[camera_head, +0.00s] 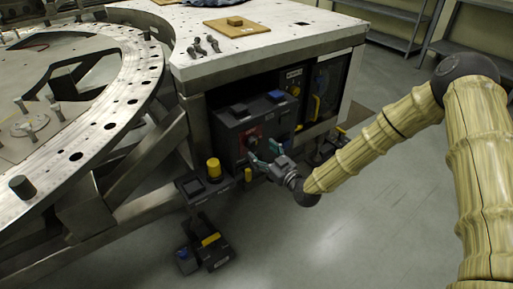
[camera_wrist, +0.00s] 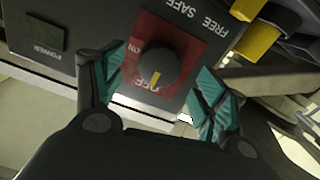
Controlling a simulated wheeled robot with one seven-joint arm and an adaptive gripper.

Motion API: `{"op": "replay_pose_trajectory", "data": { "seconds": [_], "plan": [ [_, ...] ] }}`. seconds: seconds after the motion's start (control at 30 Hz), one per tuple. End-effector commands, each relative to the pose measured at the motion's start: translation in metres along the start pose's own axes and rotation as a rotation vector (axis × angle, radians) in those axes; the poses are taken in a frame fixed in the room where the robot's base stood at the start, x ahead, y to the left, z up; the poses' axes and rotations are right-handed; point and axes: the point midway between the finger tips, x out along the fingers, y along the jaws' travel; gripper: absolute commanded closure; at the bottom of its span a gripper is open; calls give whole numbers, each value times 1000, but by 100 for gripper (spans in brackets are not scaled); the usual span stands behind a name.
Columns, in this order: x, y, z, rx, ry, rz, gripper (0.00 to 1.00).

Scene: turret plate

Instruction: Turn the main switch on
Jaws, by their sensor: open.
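The main switch is a round dark knob (camera_wrist: 158,66) on a red plate (camera_wrist: 187,48), on the front of a dark grey control box. A yellow mark on the knob points down in the wrist view, towards lettering that looks like OFF; ON is at the plate's left side. The red plate also shows small in the head view (camera_head: 252,138). My gripper (camera_wrist: 168,82) is open, with one teal-padded finger on each side of the knob. I cannot tell whether either finger touches it. In the head view my gripper (camera_head: 264,154) is at the box front, partly covering the plate.
The control box (camera_head: 232,122) sits under a white perforated table (camera_head: 280,45). A POWER button (camera_wrist: 44,38) and a yellow part beside FREE SAFE lettering (camera_wrist: 258,32) flank the switch. A yellow-topped post (camera_head: 213,168) and pedals (camera_head: 210,250) stand lower left.

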Motion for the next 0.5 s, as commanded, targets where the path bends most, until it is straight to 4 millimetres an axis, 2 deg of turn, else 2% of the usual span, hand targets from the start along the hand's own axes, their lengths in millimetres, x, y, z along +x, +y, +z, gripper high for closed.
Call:
{"op": "replay_pose_trajectory", "data": {
  "seconds": [0.2,0.5],
  "plan": [
    [29,-1,0,-1,0,-1,28],
    [42,0,0,1,-1,0,28]
  ]
}}
